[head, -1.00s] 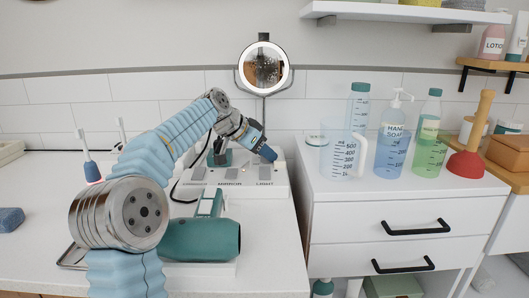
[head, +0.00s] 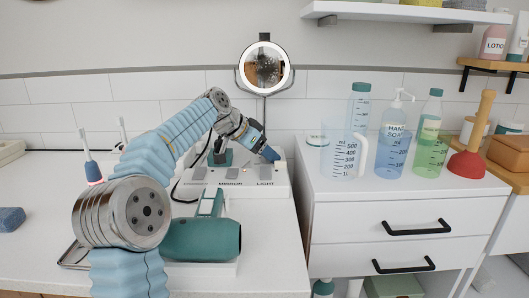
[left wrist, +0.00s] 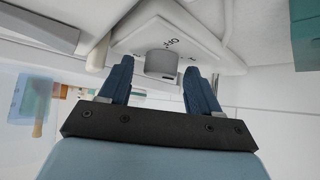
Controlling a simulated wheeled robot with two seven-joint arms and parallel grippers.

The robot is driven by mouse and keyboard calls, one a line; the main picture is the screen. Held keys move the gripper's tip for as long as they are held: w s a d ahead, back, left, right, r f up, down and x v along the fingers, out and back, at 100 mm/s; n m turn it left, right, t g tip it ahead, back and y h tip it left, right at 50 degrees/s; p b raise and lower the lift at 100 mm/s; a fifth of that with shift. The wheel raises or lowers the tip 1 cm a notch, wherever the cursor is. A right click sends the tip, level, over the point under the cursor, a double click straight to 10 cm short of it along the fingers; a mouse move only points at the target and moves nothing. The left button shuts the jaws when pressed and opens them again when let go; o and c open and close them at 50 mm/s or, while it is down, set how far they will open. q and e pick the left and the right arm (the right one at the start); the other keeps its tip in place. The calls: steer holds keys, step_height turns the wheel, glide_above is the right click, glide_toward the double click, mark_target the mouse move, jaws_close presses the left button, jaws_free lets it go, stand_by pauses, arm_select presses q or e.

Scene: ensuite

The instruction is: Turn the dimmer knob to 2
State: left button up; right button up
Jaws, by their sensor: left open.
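The dimmer knob (left wrist: 161,63) is a short grey cylinder on a white panel (left wrist: 205,40) with small dark markings beside it, in the left wrist view. My left gripper (left wrist: 158,68) is open, one blue finger on each side of the knob in that view; I cannot tell whether either finger touches it. In the head view, my left gripper (head: 270,153) is over the right part of the white control box (head: 283,183), above the LIGHT label. The knob cannot be made out there. My right gripper is not in view.
A teal hair dryer (head: 203,240) lies on the counter below my left arm.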

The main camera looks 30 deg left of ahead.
arm_select(q)
steer(key=v, duration=1.3)
steer(key=shift+s+r, duration=0.3)
steer(key=d+n+t+y, duration=0.1)
steer(key=d+n+y, duration=0.3)
steer(key=d+n, duration=0.15)
steer(key=x, duration=0.8)
steer(key=a+x, duration=0.1)
steer(key=x, duration=0.4)
steer(key=shift+s+f, duration=0.25)
steer(key=shift+s, duration=0.05)
steer(key=shift+c, duration=0.3)
